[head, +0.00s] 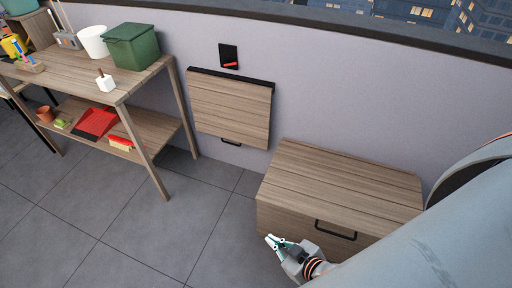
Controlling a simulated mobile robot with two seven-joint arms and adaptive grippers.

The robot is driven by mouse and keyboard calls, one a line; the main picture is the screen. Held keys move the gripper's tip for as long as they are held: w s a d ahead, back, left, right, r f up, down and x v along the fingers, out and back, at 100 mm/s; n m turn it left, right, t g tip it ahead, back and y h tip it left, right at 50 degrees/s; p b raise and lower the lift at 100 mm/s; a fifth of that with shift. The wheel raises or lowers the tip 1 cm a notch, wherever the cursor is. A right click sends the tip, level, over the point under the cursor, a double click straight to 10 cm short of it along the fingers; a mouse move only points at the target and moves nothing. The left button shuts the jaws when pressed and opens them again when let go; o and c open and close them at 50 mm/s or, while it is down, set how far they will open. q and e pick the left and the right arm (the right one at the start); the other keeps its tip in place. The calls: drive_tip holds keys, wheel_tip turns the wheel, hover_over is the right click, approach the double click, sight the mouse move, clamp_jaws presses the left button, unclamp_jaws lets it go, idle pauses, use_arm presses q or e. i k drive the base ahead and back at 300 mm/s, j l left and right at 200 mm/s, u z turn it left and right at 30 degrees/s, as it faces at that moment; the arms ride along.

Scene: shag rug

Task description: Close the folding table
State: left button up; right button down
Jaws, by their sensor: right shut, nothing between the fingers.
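The folding table is a wooden panel (230,108) on the wall, left of centre in the head view. It hangs down nearly flat against the wall below a dark top strip, with a dark handle (231,142) at its lower edge. A black wall plate with a red lever (230,64) sits just above it. My right gripper (276,241) is at the lower middle, shut and empty, below and right of the panel and apart from it. My left gripper is not in view.
A wooden chest (345,185) with a black handle stands right of the panel, close behind my right gripper. A wooden shelf (160,80) at the left holds a green box (132,47), a white pot (92,41) and tools. The tiled floor between is clear.

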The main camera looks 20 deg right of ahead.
sight(233, 110)
drive_tip(key=i+j+z, duration=0.1)
drive_tip(key=z, duration=0.25)
drive_tip(key=i+j+z, duration=0.1)
drive_tip(key=j+z, duration=0.35)
drive_tip(key=z, duration=0.2)
drive_tip(key=i+j+z, duration=0.2)
drive_tip(key=j, duration=0.25)
drive_tip(key=j+z, duration=0.25)
drive_tip(key=j, duration=0.2)
drive_tip(key=j+z, duration=0.15)
drive_tip(key=j, duration=1.8)
drive_tip(key=i+j, duration=0.4)
